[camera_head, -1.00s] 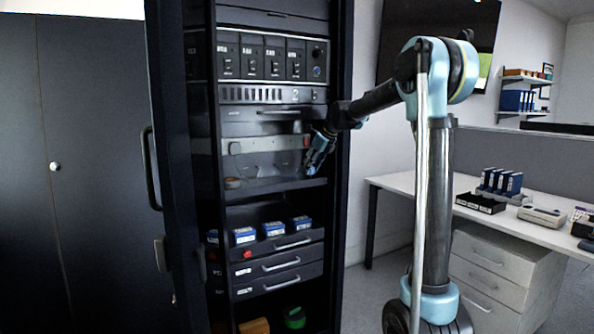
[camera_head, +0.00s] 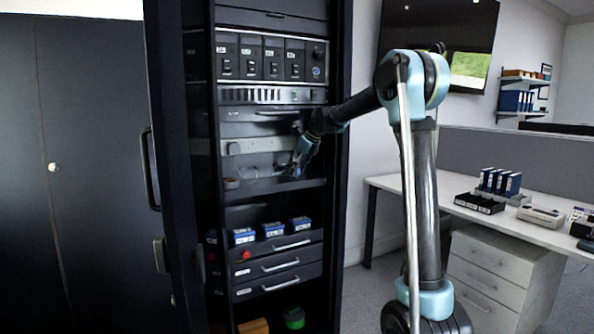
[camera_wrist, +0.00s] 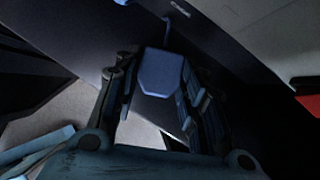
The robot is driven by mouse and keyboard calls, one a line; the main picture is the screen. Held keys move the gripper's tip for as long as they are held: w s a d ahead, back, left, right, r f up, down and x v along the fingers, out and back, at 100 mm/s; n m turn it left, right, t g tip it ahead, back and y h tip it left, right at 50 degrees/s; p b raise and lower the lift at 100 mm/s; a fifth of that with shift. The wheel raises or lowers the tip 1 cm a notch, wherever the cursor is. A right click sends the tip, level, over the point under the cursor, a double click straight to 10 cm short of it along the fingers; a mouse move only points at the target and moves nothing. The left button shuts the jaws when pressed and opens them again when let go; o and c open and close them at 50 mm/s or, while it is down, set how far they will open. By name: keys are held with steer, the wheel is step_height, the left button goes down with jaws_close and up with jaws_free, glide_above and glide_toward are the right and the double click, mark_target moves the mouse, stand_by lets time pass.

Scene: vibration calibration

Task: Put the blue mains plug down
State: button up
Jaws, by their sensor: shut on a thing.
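The blue mains plug (camera_wrist: 160,73) sits between the fingers of my gripper (camera_wrist: 155,100) in the wrist view, with its cord running up from its far end. My gripper is shut on it. In the head view my gripper (camera_head: 294,168) is inside the dark rack, just above the open shelf (camera_head: 260,187). The plug is too small and dark there to make out clearly. I cannot tell whether it touches the shelf.
A pale socket strip (camera_head: 250,146) runs along the back above the shelf. A small round orange-brown item (camera_head: 231,184) lies at the shelf's left. Blue boxes (camera_head: 272,230) stand below, above the drawers (camera_head: 280,264). The rack's door (camera_head: 168,200) stands open at left.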

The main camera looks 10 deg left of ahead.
steer(key=o, duration=1)
steer(key=shift+o, duration=0.2)
